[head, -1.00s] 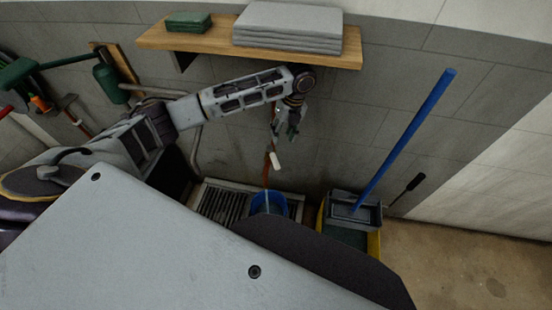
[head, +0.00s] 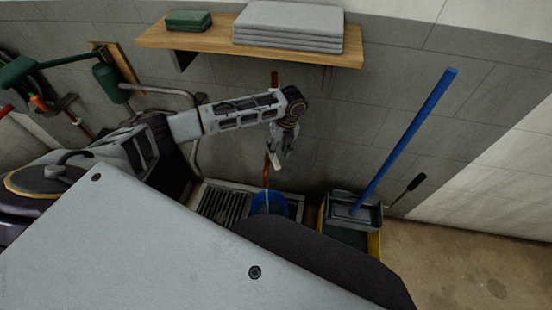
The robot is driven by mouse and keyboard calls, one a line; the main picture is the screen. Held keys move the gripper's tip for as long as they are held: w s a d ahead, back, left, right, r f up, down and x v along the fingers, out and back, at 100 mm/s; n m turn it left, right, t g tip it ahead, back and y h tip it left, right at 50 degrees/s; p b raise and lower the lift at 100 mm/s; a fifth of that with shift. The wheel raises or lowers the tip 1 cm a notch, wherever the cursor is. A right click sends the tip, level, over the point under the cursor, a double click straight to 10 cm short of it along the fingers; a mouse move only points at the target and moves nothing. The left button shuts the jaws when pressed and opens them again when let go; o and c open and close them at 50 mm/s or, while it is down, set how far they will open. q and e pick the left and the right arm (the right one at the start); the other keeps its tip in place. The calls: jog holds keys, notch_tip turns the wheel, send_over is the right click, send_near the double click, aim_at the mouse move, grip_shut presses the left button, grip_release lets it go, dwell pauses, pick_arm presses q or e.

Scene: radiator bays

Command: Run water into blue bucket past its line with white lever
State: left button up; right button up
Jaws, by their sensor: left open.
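The blue bucket (head: 271,204) stands on the floor grate below a copper-coloured pipe (head: 267,172) on the wall. My own body hides its lower front, and I cannot see its line or the water level. The small white lever (head: 275,160) is at the pipe, above the bucket. My left gripper (head: 284,150) is open, pointing down, right beside the lever's upper end; I cannot tell whether it touches. Whether water is running is too small to tell. My right gripper is not in view.
A wooden shelf (head: 150,42) with grey folded stacks (head: 288,27) and a green pad (head: 188,20) hangs above my arm. Right of the blue bucket stands a yellow mop bucket (head: 374,245) with a blue pole (head: 408,135). A bent grey pipe (head: 194,150) is on the left.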

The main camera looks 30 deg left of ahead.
aim_at(276, 159)
pick_arm(q)
jog(key=f, duration=0.3)
jog(key=shift+s+a+f, duration=0.2)
jog(key=shift+a, duration=0.05)
jog(key=shift+f, duration=0.35)
jog(key=shift+s+a+f, duration=0.1)
jog(key=shift+f, duration=0.35)
jog(key=c, duration=1)
grip_shut()
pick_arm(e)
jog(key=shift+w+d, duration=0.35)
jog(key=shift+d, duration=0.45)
